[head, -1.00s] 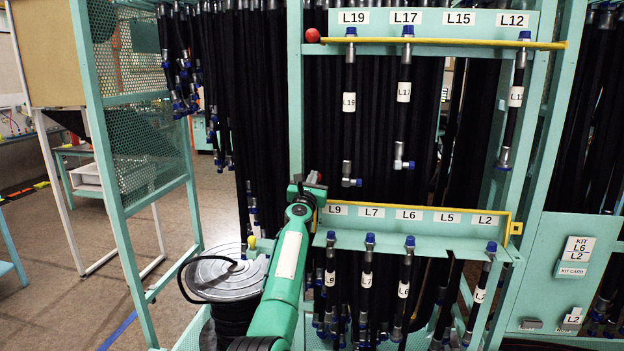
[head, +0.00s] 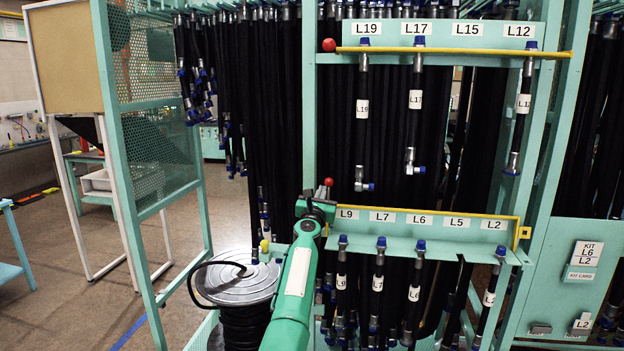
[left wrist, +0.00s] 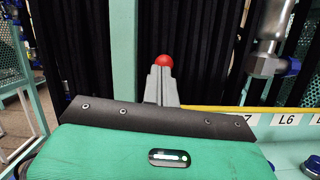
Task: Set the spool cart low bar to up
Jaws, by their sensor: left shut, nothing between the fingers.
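The low bar (head: 430,211) is yellow. It runs along the top edge of the lower label strip, above the labels, with a red knob (head: 328,182) at its left end. My left gripper (head: 324,192) is at that left end, just below and in front of the knob. In the left wrist view its grey fingers (left wrist: 161,86) are shut together with nothing between them. The red knob (left wrist: 163,61) shows just past the fingertips; I cannot tell whether they touch it. The yellow bar (left wrist: 225,109) extends right there. My right gripper is not in view.
The upper yellow bar (head: 450,53) with its own red ball (head: 329,45) crosses in front of hanging hoses, below the upper labels. A hose spool (head: 238,280) stands left of my arm. Several hoses hang under the lower label strip (head: 440,232). Floor is open at left.

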